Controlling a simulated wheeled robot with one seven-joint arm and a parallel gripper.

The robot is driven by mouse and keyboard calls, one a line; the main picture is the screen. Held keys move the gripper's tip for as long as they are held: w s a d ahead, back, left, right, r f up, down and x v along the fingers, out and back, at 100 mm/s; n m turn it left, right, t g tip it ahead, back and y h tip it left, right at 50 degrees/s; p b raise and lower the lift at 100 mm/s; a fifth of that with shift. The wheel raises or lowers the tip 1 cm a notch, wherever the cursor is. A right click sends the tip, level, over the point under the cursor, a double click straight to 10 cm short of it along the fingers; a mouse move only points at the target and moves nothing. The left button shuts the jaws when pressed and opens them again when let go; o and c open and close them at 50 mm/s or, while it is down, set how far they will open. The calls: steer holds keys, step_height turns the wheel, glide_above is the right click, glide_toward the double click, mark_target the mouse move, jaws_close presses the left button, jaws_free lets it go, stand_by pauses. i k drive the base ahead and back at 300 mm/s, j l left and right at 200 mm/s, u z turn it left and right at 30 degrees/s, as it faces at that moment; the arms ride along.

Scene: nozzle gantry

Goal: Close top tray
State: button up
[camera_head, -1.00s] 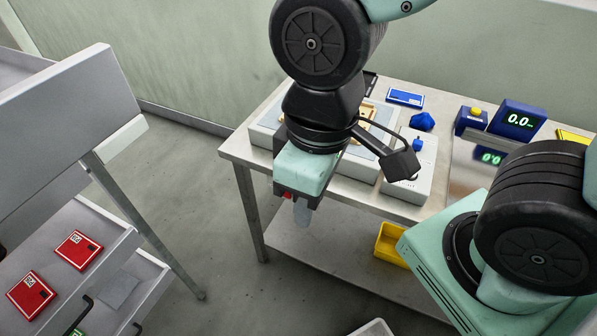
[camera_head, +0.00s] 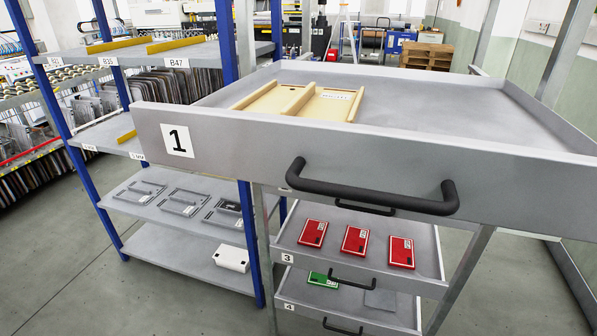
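The top tray (camera_head: 240,147) is a grey drawer marked 1, pulled out toward me high on a metal rack. Its black bar handle (camera_head: 372,197) faces me, with nothing on it. Inside, a light wooden two-part holder (camera_head: 297,101) lies at the left; the rest of the tray floor is bare. My gripper is not visible in the current head view, so its state and its distance from the tray cannot be seen.
Below are tray 3 (camera_head: 428,284) with red boxes and tray 4 (camera_head: 392,318) with a green box. A blue-post shelf (camera_head: 180,262) stands close at the left. Open grey floor (camera_head: 90,290) lies at the lower left.

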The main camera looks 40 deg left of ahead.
mark_target(483, 150)
steer(key=u, duration=1.4)
